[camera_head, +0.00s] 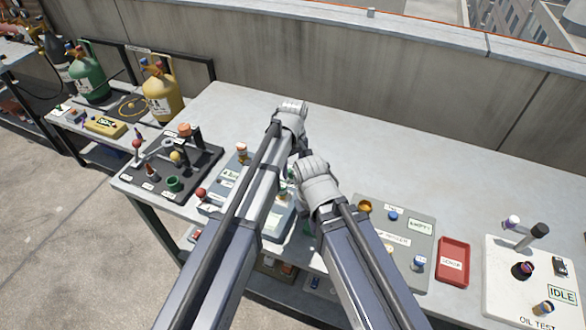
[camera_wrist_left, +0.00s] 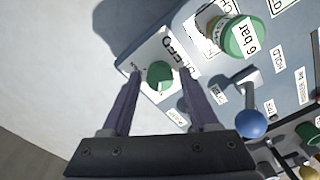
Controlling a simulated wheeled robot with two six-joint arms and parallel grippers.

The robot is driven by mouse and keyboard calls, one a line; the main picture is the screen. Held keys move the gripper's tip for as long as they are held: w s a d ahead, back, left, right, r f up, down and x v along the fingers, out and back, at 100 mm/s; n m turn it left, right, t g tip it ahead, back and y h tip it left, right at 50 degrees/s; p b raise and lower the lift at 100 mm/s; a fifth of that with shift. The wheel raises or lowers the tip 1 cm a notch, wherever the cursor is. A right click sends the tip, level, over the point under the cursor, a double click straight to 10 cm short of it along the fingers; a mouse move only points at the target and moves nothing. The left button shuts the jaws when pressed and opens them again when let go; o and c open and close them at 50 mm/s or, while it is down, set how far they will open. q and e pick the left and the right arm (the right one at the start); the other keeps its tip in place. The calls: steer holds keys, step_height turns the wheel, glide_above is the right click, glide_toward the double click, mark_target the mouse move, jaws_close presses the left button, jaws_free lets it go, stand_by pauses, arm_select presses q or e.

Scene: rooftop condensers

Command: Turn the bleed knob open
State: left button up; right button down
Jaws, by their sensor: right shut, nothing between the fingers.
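The bleed knob (camera_wrist_left: 160,75) is a small green knob on a white plate of the blue-grey panel (camera_wrist_left: 280,75), beside a partly covered label reading "BLEED". In the left wrist view my left gripper (camera_wrist_left: 159,82) is open, with one finger on each side of the knob. I cannot tell whether the fingers touch it. In the head view my arms cover much of the panel (camera_head: 229,185) and hide the knob; the left wrist is above the panel's far side. My right gripper (camera_head: 312,172) is shut and empty close by on the right, its fingertips mostly hidden.
Close to the knob are a green-rimmed gauge marked "6 bar" (camera_wrist_left: 243,38) and a lever with a blue ball (camera_wrist_left: 250,123). A dark tool board (camera_head: 205,165) lies left; a grey board (camera_head: 420,225), red tray (camera_head: 453,262) and white board (camera_head: 500,290) lie right. The back of the table is clear.

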arm_select(q)
jaws_close()
stand_by(0.5)
steer(key=m, duration=0.9)
steer(key=shift+m, duration=0.3)
steer(key=m, duration=0.4)
steer(key=shift+a, duration=0.1)
steer(key=shift+m, duration=2.1)
